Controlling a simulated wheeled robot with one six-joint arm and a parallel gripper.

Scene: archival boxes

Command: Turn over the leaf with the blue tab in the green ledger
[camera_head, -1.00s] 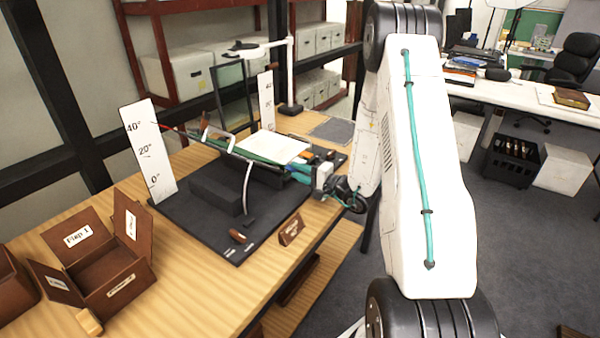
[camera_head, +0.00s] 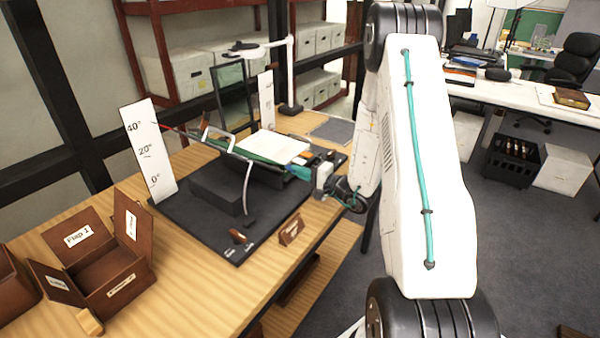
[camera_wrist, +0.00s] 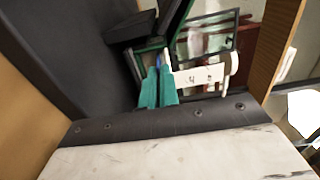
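The green ledger (camera_head: 262,152) lies open on a sloped rest on the dark mat, with a pale leaf (camera_head: 282,146) on top. My gripper (camera_head: 291,171) is at the ledger's near right edge. In the wrist view my teal fingers (camera_wrist: 159,68) come together at the tips, with a small piece of blue, which looks like the blue tab (camera_wrist: 160,59), between them. The tab is too small to make out in the head view, and the leaf's lower side is hidden.
Angle boards (camera_head: 148,150) stand left and behind the ledger. A thin glass-like panel (camera_head: 233,95) stands upright behind it. A dark block (camera_head: 218,187) sits in front on the mat (camera_head: 190,215). An open brown box (camera_head: 110,275) is at the table's left.

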